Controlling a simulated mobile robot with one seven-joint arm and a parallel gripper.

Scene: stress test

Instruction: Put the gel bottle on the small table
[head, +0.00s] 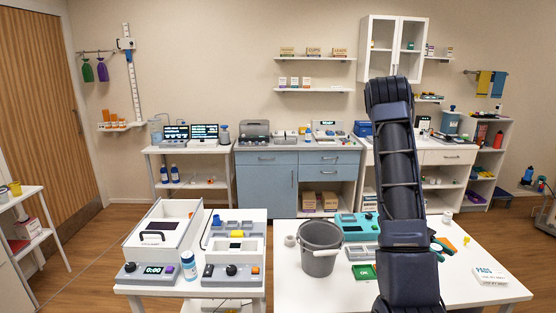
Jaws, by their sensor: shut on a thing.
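My dark arm rises through the right of the head view and bends at the top. Its far end and my gripper are not in view, so what the gripper holds is hidden. I cannot tell which item is the gel bottle. A white and blue bottle (188,265) stands upright at the front of the left white table (133,290). A blue bottle (527,176) stands at the far right, beside a dark object. I cannot tell which surface is the small table.
A grey bucket (320,250) stands on the right white table (300,292), with a teal device (357,226) behind it and a white box (490,276) to its right. A device with a display (153,272) is beside the white and blue bottle. Blue cabinets (265,185) line the back wall.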

